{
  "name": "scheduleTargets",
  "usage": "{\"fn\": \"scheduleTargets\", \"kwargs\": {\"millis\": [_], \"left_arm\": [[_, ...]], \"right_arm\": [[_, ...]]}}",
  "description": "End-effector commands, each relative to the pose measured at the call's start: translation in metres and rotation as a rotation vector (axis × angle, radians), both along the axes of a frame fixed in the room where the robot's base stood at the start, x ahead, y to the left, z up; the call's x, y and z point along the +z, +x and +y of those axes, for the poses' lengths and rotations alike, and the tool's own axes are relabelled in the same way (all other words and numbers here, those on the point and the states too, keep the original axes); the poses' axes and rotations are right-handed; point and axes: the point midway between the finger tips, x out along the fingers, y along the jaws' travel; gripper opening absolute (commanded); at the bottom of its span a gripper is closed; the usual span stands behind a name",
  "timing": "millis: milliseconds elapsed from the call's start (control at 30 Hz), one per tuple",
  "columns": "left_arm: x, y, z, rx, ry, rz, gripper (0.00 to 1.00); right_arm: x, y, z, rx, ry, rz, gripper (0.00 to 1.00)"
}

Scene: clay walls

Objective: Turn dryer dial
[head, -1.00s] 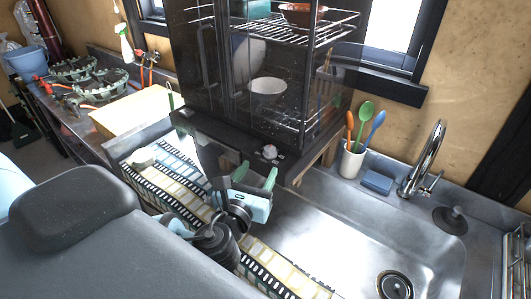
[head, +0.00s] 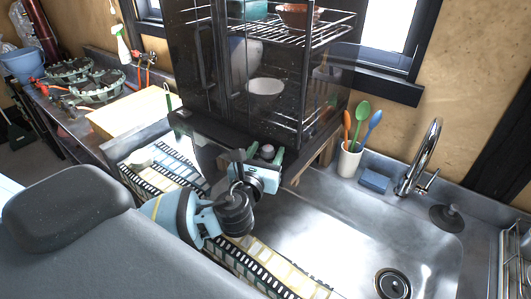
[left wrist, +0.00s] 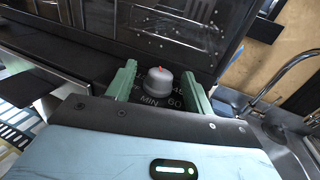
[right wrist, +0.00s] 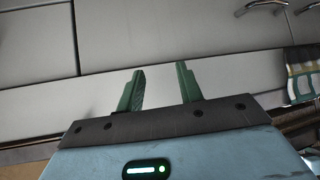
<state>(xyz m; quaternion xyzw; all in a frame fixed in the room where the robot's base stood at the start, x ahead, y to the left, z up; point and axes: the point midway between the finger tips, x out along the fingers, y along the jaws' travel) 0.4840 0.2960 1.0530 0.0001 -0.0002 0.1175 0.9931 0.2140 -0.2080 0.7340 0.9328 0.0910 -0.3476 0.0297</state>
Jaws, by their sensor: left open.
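The dryer (head: 265,75) is a dark cabinet with clear panels and wire shelves, standing at the back beside the sink. Its dial (left wrist: 160,92) is a grey knob with a red mark, on a dark panel printed with "MIN" and "60". My left gripper (left wrist: 160,90) is open, with its green fingers on either side of the dial; I cannot tell whether they touch it. In the head view the left gripper (head: 266,160) is at the dryer's front base and partly hides the dial. My right gripper (right wrist: 160,90) is open and empty, facing pale drawer fronts.
A metal sink (head: 335,225) lies right of the dryer, with a tall faucet (head: 420,160). A white cup of coloured utensils (head: 350,160) and a blue sponge (head: 375,181) stand behind it. A patterned towel (head: 165,165) lies on the counter in front.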

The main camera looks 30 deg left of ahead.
Motion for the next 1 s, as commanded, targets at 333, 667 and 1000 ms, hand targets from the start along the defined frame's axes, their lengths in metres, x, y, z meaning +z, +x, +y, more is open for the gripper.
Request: {"fn": "scheduleTargets", "kwargs": {"millis": [333, 667, 1000], "left_arm": [[-0.0004, -0.0003, -0.0001, 0.0, 0.0, 0.001, 0.26], [-0.0006, -0.0005, 0.0009, -0.011, 0.002, 0.001, 0.08], [-0.0011, -0.0011, 0.0047, -0.176, 0.006, 0.004, 0.08]], "right_arm": [[-0.0006, -0.0004, 0.0001, 0.0, 0.0, 0.001, 0.36], [-0.001, -0.0006, 0.0001, 0.0, 0.0, 0.002, 0.36], [-0.0014, -0.001, 0.0, 0.0, -0.001, 0.004, 0.36]]}}
